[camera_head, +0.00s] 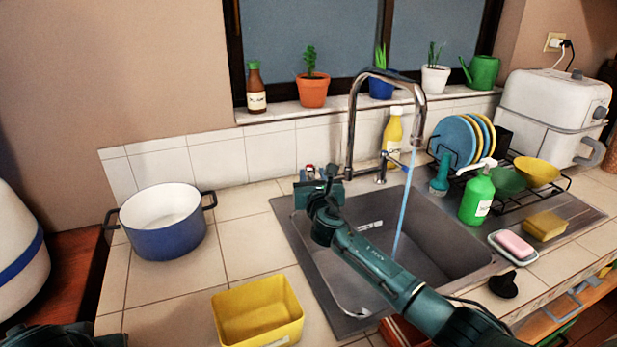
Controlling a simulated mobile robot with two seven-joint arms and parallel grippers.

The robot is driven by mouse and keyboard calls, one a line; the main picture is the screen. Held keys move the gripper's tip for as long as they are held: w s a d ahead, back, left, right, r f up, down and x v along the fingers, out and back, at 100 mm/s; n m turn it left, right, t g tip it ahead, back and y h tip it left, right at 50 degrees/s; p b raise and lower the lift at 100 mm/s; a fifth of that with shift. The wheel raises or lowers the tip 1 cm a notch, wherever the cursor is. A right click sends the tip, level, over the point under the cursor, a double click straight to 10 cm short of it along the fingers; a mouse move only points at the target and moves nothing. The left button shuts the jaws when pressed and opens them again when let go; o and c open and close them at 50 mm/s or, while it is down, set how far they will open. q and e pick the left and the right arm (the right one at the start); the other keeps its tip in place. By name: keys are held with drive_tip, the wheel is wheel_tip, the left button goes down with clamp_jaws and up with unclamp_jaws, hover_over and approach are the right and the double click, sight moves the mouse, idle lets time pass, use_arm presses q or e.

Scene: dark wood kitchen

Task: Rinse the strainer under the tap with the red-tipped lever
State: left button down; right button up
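The tap (352,125) arches over the sink (440,235), and a blue stream of water (404,205) runs from its spout into the basin. My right gripper (318,183) is at the sink's back left edge, by the levers left of the tap's foot. A small red tip (310,169) shows just behind the gripper. The gripper hides most of the levers, and I cannot tell whether it touches one or whether its fingers are open. I cannot make out a strainer for certain. My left gripper is not in view; only a dark part of my arm shows at bottom left.
A blue pot (167,240) and a yellow tub (258,318) stand on the counter left of the sink. A green soap bottle (477,197), a dish rack with plates (456,140), pink soap (514,244) and a small black object (503,285) are at the right.

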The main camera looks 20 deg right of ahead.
drive_tip(key=shift+s, duration=0.1)
drive_tip(key=s+a+p, duration=0.1)
drive_tip(key=s+a, duration=0.1)
drive_tip(key=s, duration=0.9)
drive_tip(key=shift+s, duration=0.35)
